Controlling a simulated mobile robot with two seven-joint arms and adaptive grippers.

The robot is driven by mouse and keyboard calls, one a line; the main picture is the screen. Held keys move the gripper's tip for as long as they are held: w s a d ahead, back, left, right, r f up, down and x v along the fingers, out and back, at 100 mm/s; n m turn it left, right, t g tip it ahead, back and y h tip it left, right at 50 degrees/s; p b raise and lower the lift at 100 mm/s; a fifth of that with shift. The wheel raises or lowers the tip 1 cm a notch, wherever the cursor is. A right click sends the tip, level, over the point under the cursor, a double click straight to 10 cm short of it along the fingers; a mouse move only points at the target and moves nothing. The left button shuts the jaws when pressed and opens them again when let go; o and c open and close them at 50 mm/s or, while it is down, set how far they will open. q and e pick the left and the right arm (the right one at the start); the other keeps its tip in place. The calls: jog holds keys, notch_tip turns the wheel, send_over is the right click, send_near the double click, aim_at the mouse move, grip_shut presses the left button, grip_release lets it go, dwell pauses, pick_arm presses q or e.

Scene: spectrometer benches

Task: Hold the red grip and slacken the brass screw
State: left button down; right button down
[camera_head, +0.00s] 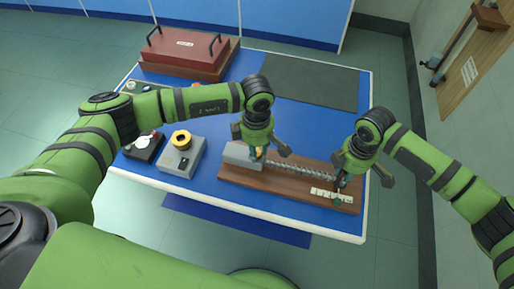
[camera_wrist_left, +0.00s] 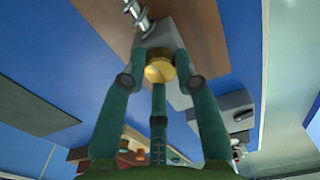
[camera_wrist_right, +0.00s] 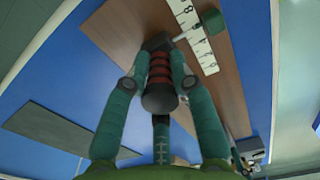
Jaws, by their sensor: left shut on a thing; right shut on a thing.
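The brass screw (camera_wrist_left: 160,66) is a round yellow knob at the end of a grey block with a threaded rod. My left gripper (camera_head: 259,152) is shut on it; the left wrist view shows the fingers on either side of the knob. The red grip (camera_wrist_right: 160,74) is a ribbed red handle with dark ends, in the right wrist view. My right gripper (camera_head: 343,180) is shut on it at the right end of the wooden board (camera_head: 235,184). The fingers hide most of the grip and screw in the head view.
A white scale strip (camera_head: 331,196) lies on the board. A grey box with a yellow ring (camera_head: 181,139) and a dark box with a white dial (camera_head: 144,143) stand at left. A red case (camera_head: 185,50) sits at the back left, beside a dark mat (camera_head: 310,82).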

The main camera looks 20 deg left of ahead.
pick_arm(q)
jog(key=n, duration=0.3)
jog(key=shift+a+n, duration=0.3)
dwell(0.3)
jog(key=c, duration=0.9)
grip_release()
jog(key=shift+c, duration=0.2)
jog(key=shift+d+r, duration=0.15)
jog(key=shift+r, duration=0.4)
notch_tip(320, 180, up, 11)
jog(key=shift+a, duration=0.2)
jog(key=shift+f, duration=0.1)
